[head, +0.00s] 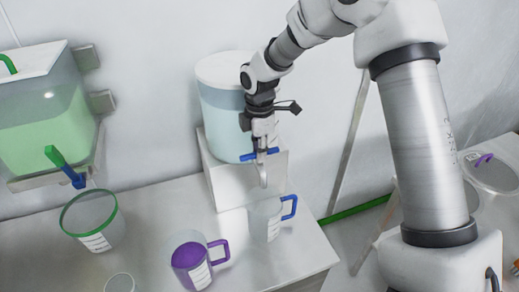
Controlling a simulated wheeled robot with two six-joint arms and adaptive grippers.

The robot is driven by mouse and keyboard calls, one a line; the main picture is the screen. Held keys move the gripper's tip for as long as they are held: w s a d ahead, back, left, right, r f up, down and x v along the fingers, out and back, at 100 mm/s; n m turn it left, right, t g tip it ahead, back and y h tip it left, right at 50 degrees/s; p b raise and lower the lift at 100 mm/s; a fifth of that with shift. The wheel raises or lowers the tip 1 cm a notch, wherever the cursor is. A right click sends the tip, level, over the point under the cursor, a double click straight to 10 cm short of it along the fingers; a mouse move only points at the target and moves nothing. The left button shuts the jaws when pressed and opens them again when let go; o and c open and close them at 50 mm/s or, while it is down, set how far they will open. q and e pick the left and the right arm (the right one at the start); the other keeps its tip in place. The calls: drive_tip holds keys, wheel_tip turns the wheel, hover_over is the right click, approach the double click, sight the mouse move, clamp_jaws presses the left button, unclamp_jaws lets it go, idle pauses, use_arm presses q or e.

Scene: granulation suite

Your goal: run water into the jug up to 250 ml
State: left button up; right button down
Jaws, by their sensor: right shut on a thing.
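A clear jug with a blue handle (264,220) stands upright on the bench at the front of a white stand, below a pale curved spout (263,176). A white label with fine markings is on its side. I cannot make out a water level in it. A round tank of pale blue water (222,125) with a white lid sits on the stand. My right gripper (261,147) is shut on the blue tap handle (273,151) at the front of this tank, above the jug. The fingers partly hide the tap. My left gripper is out of view.
A jug of purple liquid (190,262) and a clear green-rimmed container (92,218) stand to the left. A tank of green liquid (40,125) with a green-handled tap (62,165) is at far left. A small clear vessel (120,282) is at the front edge.

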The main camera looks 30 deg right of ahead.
drive_tip(key=n+p, duration=0.1)
drive_tip(key=p, duration=0.1)
drive_tip(key=r+n+p, duration=0.1)
drive_tip(key=n+p, duration=0.1)
drive_tip(key=shift+w+f+n+p, duration=0.1)
drive_tip(key=shift+f+n+p, duration=0.2)
drive_tip(key=shift+n+p, duration=0.5)
drive_tip(key=shift+f+n+b, duration=0.15)
drive_tip(key=shift+n+b, duration=0.15)
drive_tip(key=c, duration=1)
unclamp_jaws()
drive_tip(key=shift+c, duration=0.2)
wheel_tip(320, 180, up, 12)
